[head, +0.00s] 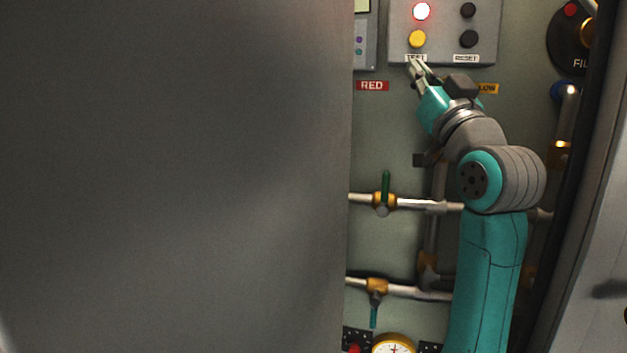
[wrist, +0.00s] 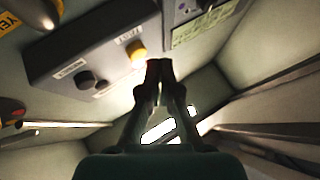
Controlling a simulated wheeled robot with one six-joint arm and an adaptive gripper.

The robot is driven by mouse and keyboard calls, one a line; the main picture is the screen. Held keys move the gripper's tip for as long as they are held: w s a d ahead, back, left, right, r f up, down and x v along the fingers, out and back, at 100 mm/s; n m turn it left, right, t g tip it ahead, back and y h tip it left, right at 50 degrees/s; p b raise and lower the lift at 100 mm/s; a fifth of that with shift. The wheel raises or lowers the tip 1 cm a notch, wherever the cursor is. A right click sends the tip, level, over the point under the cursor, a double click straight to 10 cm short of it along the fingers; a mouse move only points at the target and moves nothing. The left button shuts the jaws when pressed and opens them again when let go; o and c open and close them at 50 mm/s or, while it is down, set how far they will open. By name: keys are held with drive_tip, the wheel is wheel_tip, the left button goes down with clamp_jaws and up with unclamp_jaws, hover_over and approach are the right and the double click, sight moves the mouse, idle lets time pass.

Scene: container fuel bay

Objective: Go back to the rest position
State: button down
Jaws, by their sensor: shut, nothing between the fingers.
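My gripper (head: 413,63) is shut and empty in the head view, raised at the TEST label just below the yellow button (head: 418,38) of the grey control box (head: 442,50). In the wrist view my gripper (wrist: 158,66) shows its two fingers together, with the tips near the yellow button (wrist: 137,51). I cannot tell whether the tips touch the box. A red lamp (head: 421,11) glows above the yellow button.
A large grey panel (head: 175,180) fills the left of the head view. Pipes with a green-handled valve (head: 385,190) and a lower valve (head: 376,290) cross the wall below my gripper. A gauge (head: 394,345) is at the bottom. A round black dial (head: 573,38) is at the right.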

wheel_tip(320, 180, down, 28)
drive_tip(key=m+g+h, duration=0.2)
drive_tip(key=h, duration=0.1)
drive_tip(key=s+f+m+g+h, duration=0.1)
drive_tip(key=s+f, duration=0.4)
drive_tip(key=f, duration=0.6)
drive_tip(key=s+f+g, duration=0.1)
drive_tip(key=s+f, duration=0.5)
drive_tip(key=f, duration=0.5)
drive_tip(key=s+f+g+h, duration=0.1)
drive_tip(key=s+f, duration=0.6)
drive_tip(key=s, duration=0.3)
drive_tip(key=s+f+g, duration=0.2)
drive_tip(key=s+f, duration=0.5)
drive_tip(key=s, duration=0.3)
drive_tip(key=s+f+n+g, duration=0.1)
drive_tip(key=s+g, duration=0.1)
drive_tip(key=s, duration=2)
drive_tip(key=shift+s, duration=0.15)
